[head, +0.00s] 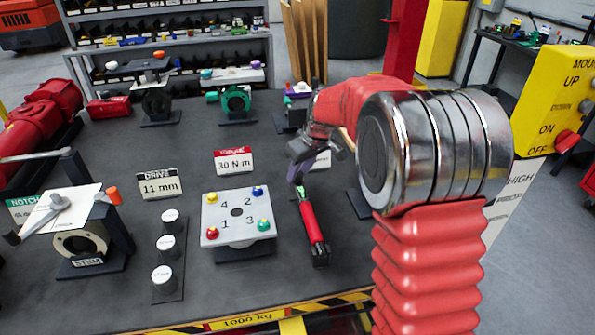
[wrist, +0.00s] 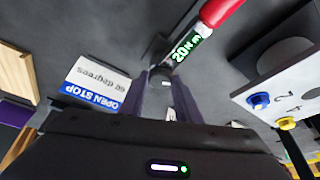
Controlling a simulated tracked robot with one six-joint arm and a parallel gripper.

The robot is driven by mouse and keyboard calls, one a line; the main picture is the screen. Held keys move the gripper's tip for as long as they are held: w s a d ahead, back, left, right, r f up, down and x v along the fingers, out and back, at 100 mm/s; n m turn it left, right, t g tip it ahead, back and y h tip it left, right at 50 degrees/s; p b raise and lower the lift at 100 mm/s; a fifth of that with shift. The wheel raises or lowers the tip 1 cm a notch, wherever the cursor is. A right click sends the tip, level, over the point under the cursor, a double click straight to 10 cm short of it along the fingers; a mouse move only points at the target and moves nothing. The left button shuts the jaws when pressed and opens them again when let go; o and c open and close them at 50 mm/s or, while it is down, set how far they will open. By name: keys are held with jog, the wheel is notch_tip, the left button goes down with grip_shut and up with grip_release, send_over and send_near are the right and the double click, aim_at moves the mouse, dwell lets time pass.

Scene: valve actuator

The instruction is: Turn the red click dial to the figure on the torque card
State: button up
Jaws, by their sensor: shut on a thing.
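The torque card (head: 234,160), white with a red header, reads 30 N m and stands on the bench. A wrench with a red grip (head: 312,222) lies in front of my gripper; its red grip also shows at the top of the wrist view (wrist: 219,10). Its green readout (wrist: 184,50) shows 20 N m. I cannot make out a red dial separate from this grip. My gripper (head: 298,178) is shut on the far, grey end of the wrench, between the fingers in the wrist view (wrist: 168,92). The fingers partly hide that end.
A white plate (head: 237,227) numbered 1 to 4 with coloured studs stands left of the wrench. The drive card (head: 160,185) reads 11 mm. Capped sockets (head: 165,245) and a stem valve (head: 82,240) stand farther left. A blue-edged open stop card (wrist: 97,85) lies near my fingers.

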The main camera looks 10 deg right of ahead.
jog(key=shift+a, duration=0.15)
dwell(0.8)
jog(key=shift+m, duration=0.5)
jog(key=m+h, duration=0.2)
jog(key=m, duration=0.2)
jog(key=shift+a, duration=0.1)
jog(key=shift+a+m+h, duration=0.2)
jog(key=shift+m+h, duration=0.6)
jog(key=shift+m, duration=1.6)
jog(key=o, duration=1)
